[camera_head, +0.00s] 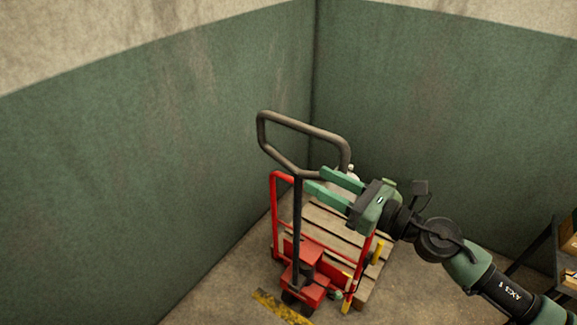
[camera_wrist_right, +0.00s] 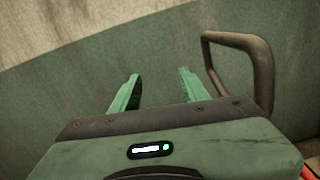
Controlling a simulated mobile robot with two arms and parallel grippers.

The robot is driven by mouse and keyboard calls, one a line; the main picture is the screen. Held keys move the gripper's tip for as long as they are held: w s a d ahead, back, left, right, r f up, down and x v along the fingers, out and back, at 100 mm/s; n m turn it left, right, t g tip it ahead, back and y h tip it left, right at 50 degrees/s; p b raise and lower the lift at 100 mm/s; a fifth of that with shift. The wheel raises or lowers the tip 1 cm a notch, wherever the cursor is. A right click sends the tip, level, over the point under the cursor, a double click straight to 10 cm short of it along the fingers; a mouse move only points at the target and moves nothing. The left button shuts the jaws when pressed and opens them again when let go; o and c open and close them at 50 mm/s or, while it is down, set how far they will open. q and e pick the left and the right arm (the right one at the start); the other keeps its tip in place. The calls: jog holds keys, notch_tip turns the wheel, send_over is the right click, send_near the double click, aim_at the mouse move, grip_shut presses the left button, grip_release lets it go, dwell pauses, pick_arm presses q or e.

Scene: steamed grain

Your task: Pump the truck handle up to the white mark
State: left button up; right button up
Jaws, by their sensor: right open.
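The red pallet truck (camera_head: 308,288) stands in the corner. Its dark handle (camera_head: 303,127) rises on a shaft (camera_head: 297,225) and ends in a loop. My right gripper (camera_head: 315,180) is open and empty, its green fingers close to the lower part of the loop in the head view. In the right wrist view the handle (camera_wrist_right: 262,62) shows to the right of both fingers (camera_wrist_right: 158,88), not between them. A small white spot (camera_head: 352,171) shows behind the loop; I cannot tell whether it is the white mark. My left gripper is out of view.
A wooden pallet (camera_head: 325,222) sits behind the truck's red frame (camera_head: 274,205). Green and cream walls (camera_head: 170,150) close in at left and back. A dark shelf (camera_head: 545,245) stands at the right edge. A yellow floor stripe (camera_head: 275,305) lies in front.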

jog(key=w+a+n+p, duration=0.1)
jog(key=w+a+p, duration=0.2)
jog(key=a, duration=0.3)
jog(key=shift+w+a+f+g+p, duration=0.15)
jog(key=shift+w+f+g+p, duration=0.2)
jog(key=shift+w, duration=0.45)
jog(key=shift+r, duration=0.1)
grip_shut()
jog(key=c, duration=1)
grip_release()
grip_release()
